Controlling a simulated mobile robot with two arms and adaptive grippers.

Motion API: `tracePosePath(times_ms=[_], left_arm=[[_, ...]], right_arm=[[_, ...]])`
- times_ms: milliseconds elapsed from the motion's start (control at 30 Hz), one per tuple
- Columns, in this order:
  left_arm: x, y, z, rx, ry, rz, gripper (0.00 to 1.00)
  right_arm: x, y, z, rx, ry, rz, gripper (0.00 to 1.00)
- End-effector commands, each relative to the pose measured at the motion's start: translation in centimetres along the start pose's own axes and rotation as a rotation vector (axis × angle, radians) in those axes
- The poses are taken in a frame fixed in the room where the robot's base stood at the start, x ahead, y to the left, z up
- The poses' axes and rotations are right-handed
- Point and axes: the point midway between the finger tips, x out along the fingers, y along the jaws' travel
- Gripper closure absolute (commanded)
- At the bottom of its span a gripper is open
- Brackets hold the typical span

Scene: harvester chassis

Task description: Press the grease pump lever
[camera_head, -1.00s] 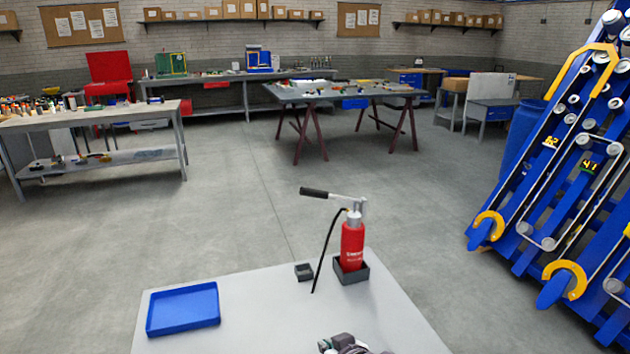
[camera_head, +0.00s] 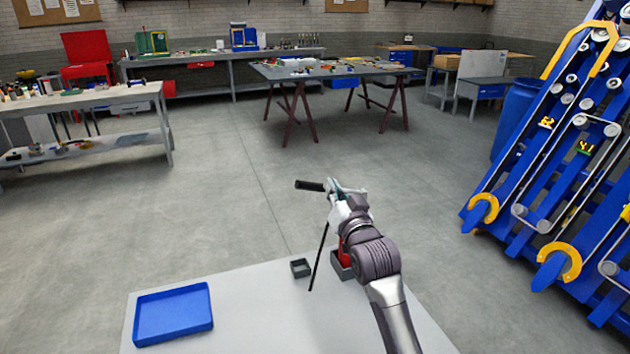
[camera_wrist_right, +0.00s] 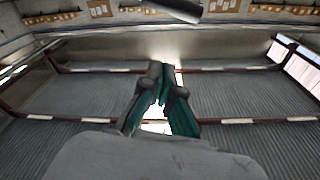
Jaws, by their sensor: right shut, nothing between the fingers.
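The red grease pump (camera_head: 346,258) stands in a dark square holder (camera_head: 341,268) on the light table. My right arm and gripper cover most of it. Its lever shows as a black handle (camera_head: 309,185) pointing left, roughly level; the rest of the lever is hidden behind my gripper. My right gripper (camera_head: 335,186) is at the top of the pump, just right of the black handle. In the right wrist view its fingers (camera_wrist_right: 160,98) are shut with nothing between them, and part of a dark bar, likely the handle (camera_wrist_right: 180,8), crosses the top edge. My left gripper is not in view.
A black hose (camera_head: 319,258) hangs left of the pump. The blue chassis (camera_head: 540,170) stands at the right. Open floor lies beyond the table.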

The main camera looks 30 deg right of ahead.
Motion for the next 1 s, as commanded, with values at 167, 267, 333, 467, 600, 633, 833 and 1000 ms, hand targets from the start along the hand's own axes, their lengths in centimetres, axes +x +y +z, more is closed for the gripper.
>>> tracePosePath(times_ms=[167, 267, 333, 467, 600, 633, 833, 1000], left_arm=[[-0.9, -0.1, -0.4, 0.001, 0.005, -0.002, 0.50], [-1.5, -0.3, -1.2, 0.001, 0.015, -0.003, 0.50], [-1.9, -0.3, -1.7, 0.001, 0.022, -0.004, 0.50], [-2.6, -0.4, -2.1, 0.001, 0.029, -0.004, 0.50], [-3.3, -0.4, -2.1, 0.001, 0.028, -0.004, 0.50], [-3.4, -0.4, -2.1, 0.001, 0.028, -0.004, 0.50], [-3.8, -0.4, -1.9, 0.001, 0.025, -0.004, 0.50], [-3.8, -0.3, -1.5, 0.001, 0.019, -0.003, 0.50]], right_arm=[[2.5, -0.1, -0.3, -0.001, 0.000, 0.000, 1.00], [4.7, -0.1, -0.4, -0.001, 0.000, 0.001, 1.00], [6.2, -0.1, -0.4, -0.001, 0.000, 0.000, 1.00], [8.9, -0.1, -0.4, -0.001, -0.001, 0.000, 1.00], [9.2, -0.1, 1.4, 0.001, -0.008, 0.001, 1.00], [9.0, -0.1, 1.8, 0.001, -0.006, 0.001, 1.00], [8.4, -0.1, 3.4, 0.000, -0.001, 0.000, 1.00], [8.3, 0.0, 3.8, -0.001, -0.001, 0.000, 1.00]])
